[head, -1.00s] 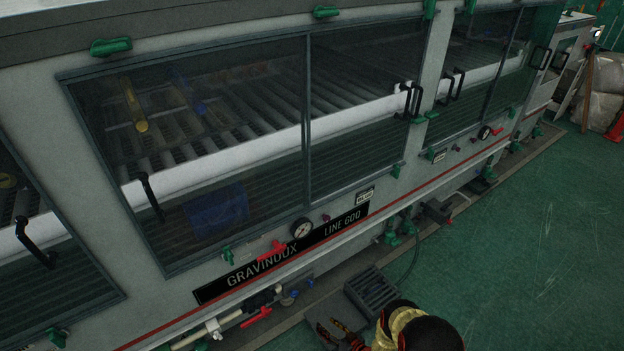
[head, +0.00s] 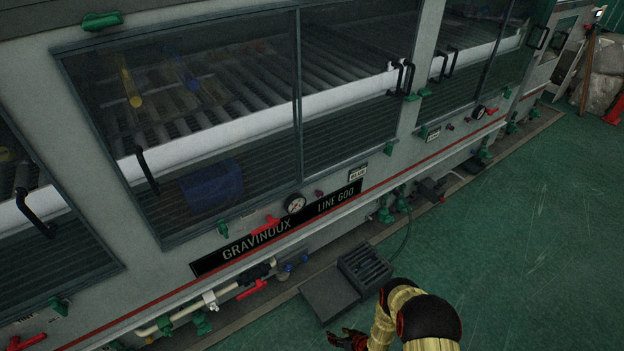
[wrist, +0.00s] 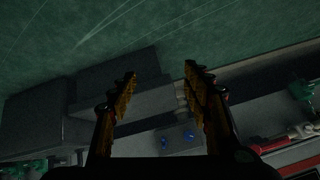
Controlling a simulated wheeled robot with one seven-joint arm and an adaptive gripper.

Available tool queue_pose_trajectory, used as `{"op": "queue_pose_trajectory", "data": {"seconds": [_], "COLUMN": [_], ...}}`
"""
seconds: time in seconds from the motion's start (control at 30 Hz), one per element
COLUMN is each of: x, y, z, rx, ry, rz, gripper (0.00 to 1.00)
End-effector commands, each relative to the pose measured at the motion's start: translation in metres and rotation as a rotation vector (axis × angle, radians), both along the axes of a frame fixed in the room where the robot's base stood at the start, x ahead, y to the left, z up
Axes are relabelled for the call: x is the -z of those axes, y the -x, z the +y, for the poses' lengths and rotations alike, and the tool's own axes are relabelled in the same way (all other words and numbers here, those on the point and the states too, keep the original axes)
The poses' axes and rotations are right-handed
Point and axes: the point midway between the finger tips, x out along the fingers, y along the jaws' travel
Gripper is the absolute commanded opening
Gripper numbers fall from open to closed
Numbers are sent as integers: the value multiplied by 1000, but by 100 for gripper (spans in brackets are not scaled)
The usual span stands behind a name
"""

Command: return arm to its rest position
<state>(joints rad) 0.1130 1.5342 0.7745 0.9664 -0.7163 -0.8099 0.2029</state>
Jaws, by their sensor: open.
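My gripper (head: 345,338) shows at the bottom edge of the head view, right of centre, beside the machine and over the floor. My arm hides part of the floor there. In the wrist view my gripper (wrist: 160,75) is open, its two toothed fingers apart with nothing between them. Past the fingertips lie the green floor and the foot of the machine.
The grey machine (head: 130,250) with glass doors and black handles fills the left and middle. A grated box (head: 365,268) and a dark plate (head: 328,293) lie at its foot. Red valve handles and pipes (head: 185,310) stick out low. The green floor (head: 520,240) at right is clear.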

Motion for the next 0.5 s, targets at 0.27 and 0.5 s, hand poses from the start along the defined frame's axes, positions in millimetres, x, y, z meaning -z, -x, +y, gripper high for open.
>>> {"op": "queue_pose_trajectory", "data": {"seconds": [0.27, 0.5], "x": [-15, -111], "y": [31, 19], "z": [-58, -105], "rx": [46, 100], "ry": [218, 373], "rz": [290, 487], "gripper": [49, 49]}}
